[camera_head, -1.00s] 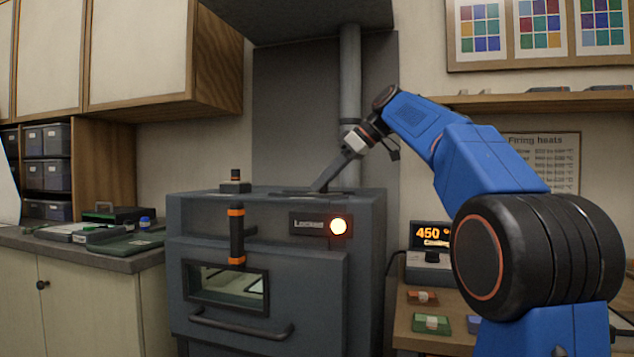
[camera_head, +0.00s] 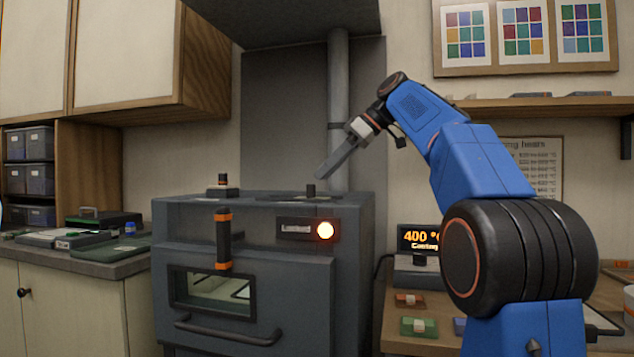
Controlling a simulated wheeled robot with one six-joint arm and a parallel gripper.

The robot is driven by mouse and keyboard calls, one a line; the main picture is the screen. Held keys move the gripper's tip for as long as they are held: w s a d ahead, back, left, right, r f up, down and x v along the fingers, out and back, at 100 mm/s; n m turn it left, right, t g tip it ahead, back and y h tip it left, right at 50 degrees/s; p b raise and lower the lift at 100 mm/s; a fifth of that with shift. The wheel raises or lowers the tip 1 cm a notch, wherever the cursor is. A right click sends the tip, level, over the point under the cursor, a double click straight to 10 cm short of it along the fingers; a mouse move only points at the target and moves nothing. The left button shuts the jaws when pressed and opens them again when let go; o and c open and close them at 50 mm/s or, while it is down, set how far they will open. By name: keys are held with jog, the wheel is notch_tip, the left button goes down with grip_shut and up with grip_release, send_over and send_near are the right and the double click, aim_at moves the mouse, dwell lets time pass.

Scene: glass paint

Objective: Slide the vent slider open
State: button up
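The grey kiln (camera_head: 345,260) stands in the middle with its door shut. On its top, a small dark upright knob (camera_head: 311,189) rises from a flat dark plate (camera_head: 268,196), which looks like the vent slider; how far it is open cannot be told. A second dark knob on a block (camera_head: 222,187) sits at the left of the kiln top. My gripper (camera_head: 323,173) points down and left, just above and right of the plate's knob, apparently clear of it. Its fingers are seen edge-on, so their gap is hidden.
A vertical pipe (camera_head: 338,110) rises behind my gripper. A display reading 400 (camera_head: 420,238) stands right. The left counter (camera_head: 110,258) holds trays.

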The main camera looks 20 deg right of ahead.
jog(key=v, duration=0.6)
jog(key=shift+s+d, duration=0.1)
jog(key=shift+d, duration=0.05)
dwell(0.3)
